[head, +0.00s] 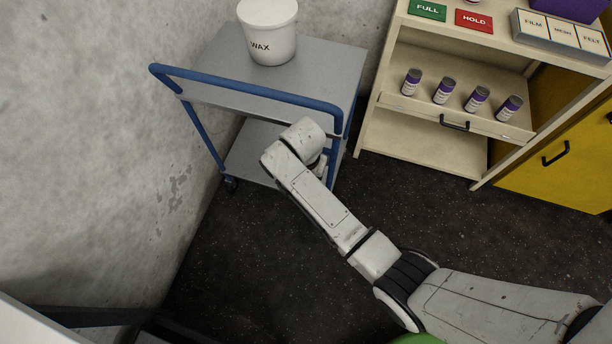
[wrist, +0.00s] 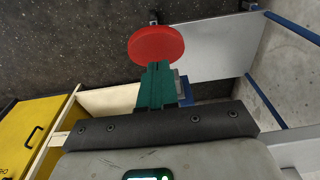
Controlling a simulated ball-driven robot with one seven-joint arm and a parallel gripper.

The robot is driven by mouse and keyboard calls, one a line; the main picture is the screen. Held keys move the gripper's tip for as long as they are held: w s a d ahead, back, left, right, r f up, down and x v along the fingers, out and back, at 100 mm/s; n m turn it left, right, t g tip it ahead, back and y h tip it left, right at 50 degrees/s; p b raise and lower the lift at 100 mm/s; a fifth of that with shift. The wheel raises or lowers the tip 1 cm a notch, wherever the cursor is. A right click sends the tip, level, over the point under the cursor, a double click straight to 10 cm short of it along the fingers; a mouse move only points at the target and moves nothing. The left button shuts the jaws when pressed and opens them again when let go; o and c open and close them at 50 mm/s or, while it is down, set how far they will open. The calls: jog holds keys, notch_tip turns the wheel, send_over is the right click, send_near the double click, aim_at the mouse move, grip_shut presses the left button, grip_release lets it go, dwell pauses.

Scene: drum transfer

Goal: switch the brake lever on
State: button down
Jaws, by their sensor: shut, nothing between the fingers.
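The cart (head: 320,65) with a blue handle (head: 250,88) stands by the wall in the head view. A red round disc (wrist: 156,43), which may be the brake lever's knob, shows in the wrist view by the cart's grey shelf (wrist: 222,50). My gripper (wrist: 156,72) has its teal fingers shut together and empty. Their tips appear right at the near edge of the disc; I cannot tell whether they touch it. In the head view my wrist hangs in front of the cart's near right side, and the disc and fingertips are hidden there. The lever's position cannot be read.
A white WAX tub (head: 268,45) stands on the cart. To the right are a cream shelf unit (head: 415,155) with several small cans on its drawer and a yellow cabinet (head: 560,185). The concrete wall (head: 90,130) is left. Dark floor in front is clear.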

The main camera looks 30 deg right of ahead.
jog(key=shift+s+a+f, duration=0.2)
jog(key=shift+a+f, duration=0.05)
jog(key=shift+f, duration=0.4)
jog(key=shift+f, duration=0.1)
jog(key=shift+s+a+f+t+h+b, duration=0.3)
jog(key=shift+f+t+h+b, duration=0.1)
jog(key=shift+f+b, duration=0.05)
notch_tip(320, 180, down, 10)
jog(key=s+a+t+h+b, duration=0.1)
jog(key=t+h+b, duration=0.4)
jog(key=b, duration=1.2)
jog(key=shift+s+a+f+t+h+b, duration=0.15)
jog(key=shift+s+a+t+h+b, duration=0.15)
jog(key=shift+s+a, duration=0.15)
jog(key=shift+f, duration=0.2)
